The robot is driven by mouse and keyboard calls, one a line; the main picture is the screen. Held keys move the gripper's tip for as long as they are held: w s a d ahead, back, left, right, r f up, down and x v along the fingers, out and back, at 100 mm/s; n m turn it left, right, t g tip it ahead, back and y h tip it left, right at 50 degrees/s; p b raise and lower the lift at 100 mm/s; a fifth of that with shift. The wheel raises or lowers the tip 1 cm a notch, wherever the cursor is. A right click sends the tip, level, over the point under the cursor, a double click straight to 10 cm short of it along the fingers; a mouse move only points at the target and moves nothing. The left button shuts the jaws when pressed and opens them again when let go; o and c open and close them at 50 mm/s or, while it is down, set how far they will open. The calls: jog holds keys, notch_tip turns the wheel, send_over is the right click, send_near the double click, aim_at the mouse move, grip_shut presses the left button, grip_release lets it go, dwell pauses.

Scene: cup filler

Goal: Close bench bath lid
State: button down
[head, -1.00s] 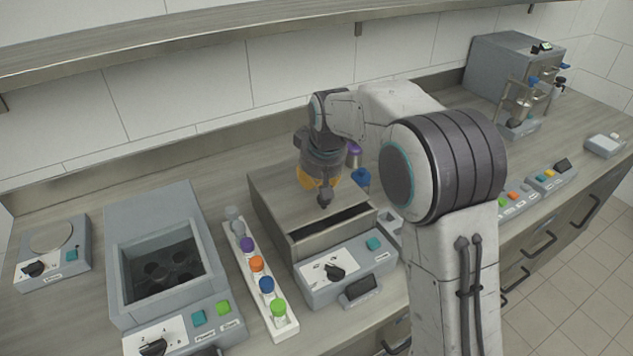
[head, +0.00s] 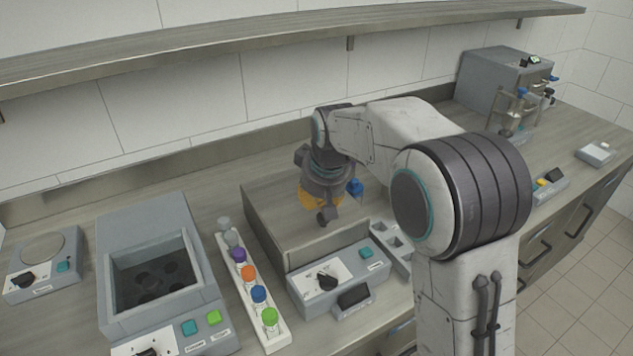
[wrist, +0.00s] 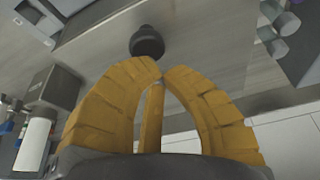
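The bench bath (head: 262,226) is a metal box at the middle of the bench, with a grey control panel at its front. Its flat lid (head: 290,218) lies over the top, and no dark opening shows at the front edge in the head view. A dark knob (head: 327,216) stands near the lid's front; it also shows in the wrist view (wrist: 147,42). My gripper (head: 321,200) is low over the lid, just behind the knob. In the wrist view its yellow fingers (wrist: 160,70) meet at the tips with nothing between them. The knob is beyond the tips; contact is unclear.
A white rack (head: 262,325) of colour-capped vials stands left of the bath. A grey bath with a dark open well (head: 110,270) is farther left, beside a round-plate device (head: 42,250). A grey tray (head: 405,262) is close on the right. A shelf (head: 200,50) runs above.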

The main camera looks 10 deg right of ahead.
jog(key=a+v, duration=0.1)
jog(key=v, duration=1)
jog(key=s+d+f+g, duration=0.2)
jog(key=s+d+f, duration=0.1)
jog(key=s+f, duration=0.5)
jog(key=s+d+f+m+t, duration=0.1)
jog(key=s+d, duration=0.6)
jog(key=s, duration=1.1)
jog(key=shift+f+m+h, duration=0.2)
jog(key=shift+m+h, duration=0.2)
jog(key=shift+m, duration=0.4)
jog(key=shift+d, duration=0.1)
